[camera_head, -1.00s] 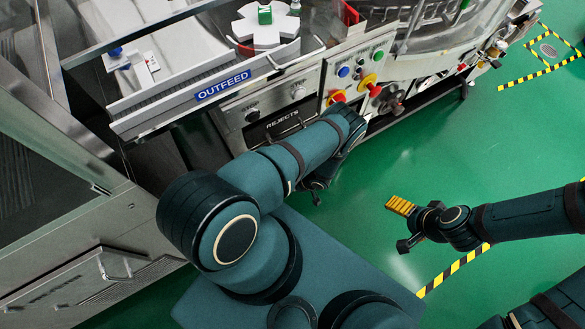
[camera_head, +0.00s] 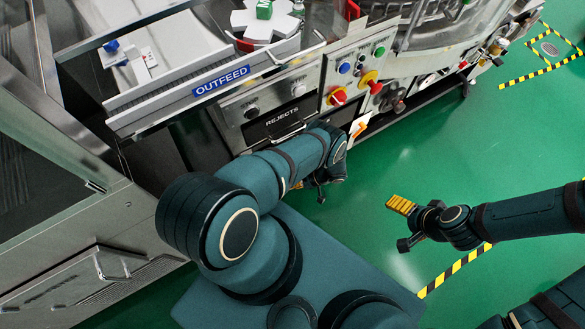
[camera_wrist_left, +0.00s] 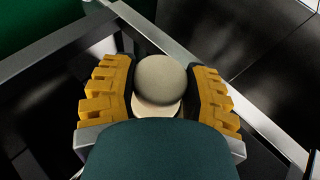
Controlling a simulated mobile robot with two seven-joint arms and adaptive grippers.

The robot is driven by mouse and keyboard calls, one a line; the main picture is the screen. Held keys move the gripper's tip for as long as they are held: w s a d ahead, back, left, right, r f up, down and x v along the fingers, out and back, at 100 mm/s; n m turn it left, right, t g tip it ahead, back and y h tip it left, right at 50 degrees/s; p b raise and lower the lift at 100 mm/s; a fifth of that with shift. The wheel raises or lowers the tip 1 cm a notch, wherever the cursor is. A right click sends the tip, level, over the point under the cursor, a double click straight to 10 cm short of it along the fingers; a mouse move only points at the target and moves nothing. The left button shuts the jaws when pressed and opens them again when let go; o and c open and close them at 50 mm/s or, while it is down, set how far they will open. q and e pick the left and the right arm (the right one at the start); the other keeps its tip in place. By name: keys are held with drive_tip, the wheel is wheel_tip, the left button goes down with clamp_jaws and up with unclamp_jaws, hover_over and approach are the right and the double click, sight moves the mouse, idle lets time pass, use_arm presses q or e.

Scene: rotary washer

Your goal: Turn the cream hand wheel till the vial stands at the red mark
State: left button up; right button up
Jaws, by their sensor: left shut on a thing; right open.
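In the left wrist view a rounded cream knob (camera_wrist_left: 160,78) sits between the yellow finger pads of my left gripper (camera_wrist_left: 158,98). The pads close on it from both sides; I take it to be part of the cream hand wheel. The rest of the wheel is hidden. In the head view my left arm covers most of that gripper. My right gripper (camera_head: 402,225) is open and empty over the green floor. A green block (camera_head: 264,9) sits on a white star-shaped part (camera_head: 262,26) at the top; I cannot tell whether it is the vial. I cannot identify the red mark.
The machine front has an OUTFEED rail (camera_head: 221,80), a REJECTS panel (camera_head: 283,122) and a control panel (camera_head: 358,75) with red and yellow switches beside my left arm. A steel cabinet (camera_head: 60,200) stands at left. Green floor (camera_head: 470,140) is open on the right.

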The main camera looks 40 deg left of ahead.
idle(0.3)
use_arm(q)
drive_tip(key=o, duration=1.2)
drive_tip(key=v, duration=1.2)
drive_tip(key=shift+w, duration=0.1)
